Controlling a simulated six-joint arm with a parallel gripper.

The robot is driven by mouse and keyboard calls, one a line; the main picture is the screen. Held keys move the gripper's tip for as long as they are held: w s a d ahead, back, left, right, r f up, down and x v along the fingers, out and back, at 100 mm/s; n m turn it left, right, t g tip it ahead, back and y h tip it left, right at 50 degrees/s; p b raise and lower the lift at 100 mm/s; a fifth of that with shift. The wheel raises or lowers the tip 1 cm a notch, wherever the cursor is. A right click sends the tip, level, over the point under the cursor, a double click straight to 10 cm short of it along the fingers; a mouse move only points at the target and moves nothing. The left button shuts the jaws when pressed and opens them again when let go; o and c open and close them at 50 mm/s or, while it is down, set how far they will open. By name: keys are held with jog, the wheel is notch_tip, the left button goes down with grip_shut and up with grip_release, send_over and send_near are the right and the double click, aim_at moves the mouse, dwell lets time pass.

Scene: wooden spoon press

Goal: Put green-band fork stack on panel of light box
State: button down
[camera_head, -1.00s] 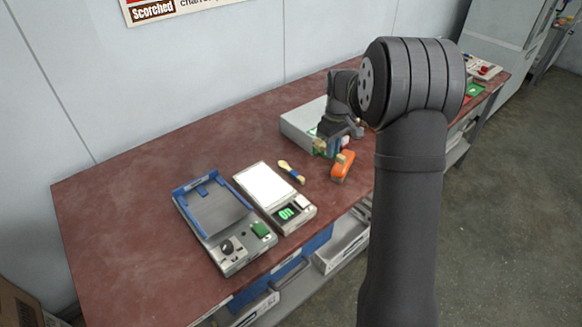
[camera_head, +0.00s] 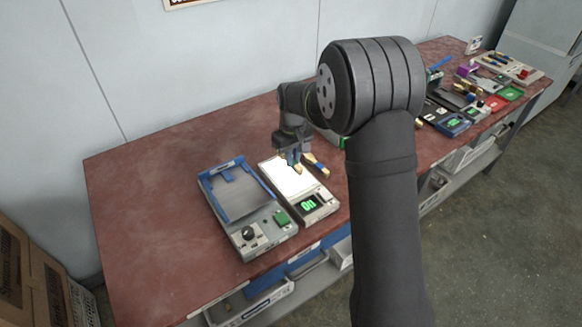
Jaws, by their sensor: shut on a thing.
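The light box (camera_head: 284,172) stands on the bench with its white panel lit and a green "On" display at its front end. My gripper (camera_head: 293,160) is over the right rear part of the panel, pointing down. It is shut on a small wooden piece, probably the fork stack (camera_head: 297,169), whose lower end shows below the fingers. Its band is too small and covered to make out. I cannot tell whether the piece touches the panel.
A wooden utensil with a blue band (camera_head: 317,166) lies right beside the light box. A grey device with a blue-edged tray (camera_head: 236,195) stands close on its left. My arm hides the bench behind to the right. Several items crowd the far right end. The left bench is bare.

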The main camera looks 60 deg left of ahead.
jog(key=shift+s+a+f, duration=0.15)
jog(key=shift+a+f, duration=0.05)
jog(key=shift+f, duration=1.9)
jog(key=shift+f, duration=0.15)
jog(key=c, duration=1.4)
grip_release()
jog(key=shift+c, duration=0.2)
notch_tip(320, 180, up, 12)
jog(key=shift+r, duration=0.15)
